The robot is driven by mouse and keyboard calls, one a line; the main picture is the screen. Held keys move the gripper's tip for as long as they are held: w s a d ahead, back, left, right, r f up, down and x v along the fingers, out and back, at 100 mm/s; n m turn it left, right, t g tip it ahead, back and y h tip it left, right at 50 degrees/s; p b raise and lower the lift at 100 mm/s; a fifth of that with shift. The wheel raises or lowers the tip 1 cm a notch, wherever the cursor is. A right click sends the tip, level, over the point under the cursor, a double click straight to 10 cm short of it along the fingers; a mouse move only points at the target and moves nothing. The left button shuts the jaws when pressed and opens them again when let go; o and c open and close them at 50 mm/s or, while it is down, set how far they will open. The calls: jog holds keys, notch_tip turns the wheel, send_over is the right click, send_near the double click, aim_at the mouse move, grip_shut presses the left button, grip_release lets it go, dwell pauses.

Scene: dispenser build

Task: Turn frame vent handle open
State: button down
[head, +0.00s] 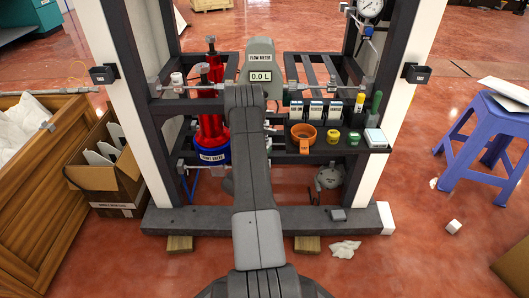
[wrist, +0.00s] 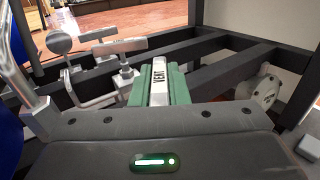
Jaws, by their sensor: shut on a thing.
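The vent handle (wrist: 158,92) shows in the wrist view as a narrow pale bar with a white label reading VENT. My gripper (wrist: 159,78) has its two green fingers closed on either side of this bar, and it is shut on the handle. The handle points away from the gripper's dark body, toward the frame's dark bars. In the head view my arm covers the handle and most of the gripper. How far the handle is turned cannot be told.
Grey pipework with round-ended fittings (wrist: 102,48) lies left of the fingers. A shelf holds labelled boxes and an orange cup (head: 303,132). A blue stool (head: 487,130) stands right.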

jog(key=shift+n+t+y, duration=0.7)
jog(key=shift+n+y, duration=0.3)
jog(key=shift+y, duration=0.4)
jog(key=c, duration=1.4)
grip_release()
jog(key=shift+s, duration=0.1)
jog(key=p+v, duration=0.4)
jog(key=v, duration=0.9)
jog(key=shift+s, duration=0.35)
jog(key=shift+a+f, duration=0.1)
